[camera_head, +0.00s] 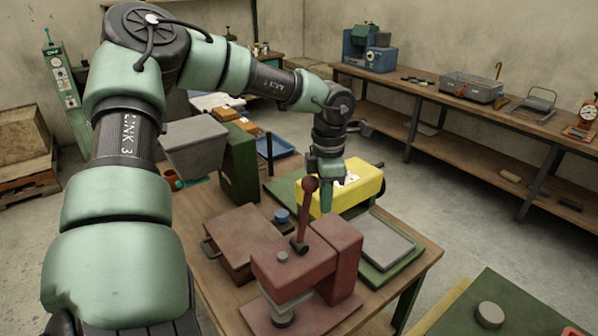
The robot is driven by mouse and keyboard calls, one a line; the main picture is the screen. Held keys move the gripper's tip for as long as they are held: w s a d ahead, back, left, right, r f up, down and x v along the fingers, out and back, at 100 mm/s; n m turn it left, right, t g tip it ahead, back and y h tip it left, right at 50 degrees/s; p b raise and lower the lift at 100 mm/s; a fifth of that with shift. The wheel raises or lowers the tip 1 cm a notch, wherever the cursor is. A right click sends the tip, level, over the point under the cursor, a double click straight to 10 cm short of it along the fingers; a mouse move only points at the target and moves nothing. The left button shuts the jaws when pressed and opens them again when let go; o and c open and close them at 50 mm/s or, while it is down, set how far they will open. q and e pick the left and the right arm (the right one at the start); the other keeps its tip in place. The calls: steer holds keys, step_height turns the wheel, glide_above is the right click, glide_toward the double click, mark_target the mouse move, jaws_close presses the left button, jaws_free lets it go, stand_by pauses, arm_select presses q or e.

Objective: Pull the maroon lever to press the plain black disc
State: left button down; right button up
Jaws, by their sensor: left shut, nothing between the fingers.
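A maroon press (337,258) stands at the front of the wooden table. Its maroon lever (305,215) rises almost upright from the top and ends in a dark round knob. A dark grey disc-like part (283,318) shows under the press head, just above the maroon base; I cannot tell whether it is the plain black disc. My left gripper (327,203) points down just right of the lever and seemingly behind it, in front of a yellow block-shaped machine. It is shut and empty, and I cannot tell if it touches the lever. My right gripper is out of view.
The yellow machine (358,191) stands behind the press. A flat grey-topped green unit (385,240) is at its right, a maroon box (240,238) at its left. A dark green upright block (240,165) stands further back. A long workbench (450,95) lines the wall.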

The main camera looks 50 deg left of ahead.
mark_target(302, 220)
arm_select(q)
steer(key=shift+s+d+f, duration=0.1)
steer(key=shift+s+f, duration=0.35)
steer(key=shift+f, duration=0.15)
steer(key=shift+s+r, duration=0.1)
steer(key=shift+s, duration=2.9)
steer(key=shift+s+a, duration=0.2)
steer(key=shift+s, duration=0.7)
steer(key=shift+s+a+p, duration=0.15)
steer(key=shift+s+p, duration=0.05)
steer(key=shift+s, duration=0.4)
steer(key=shift+s+a+p, duration=0.15)
steer(key=shift+s+p, duration=0.05)
steer(key=shift+s, duration=0.35)
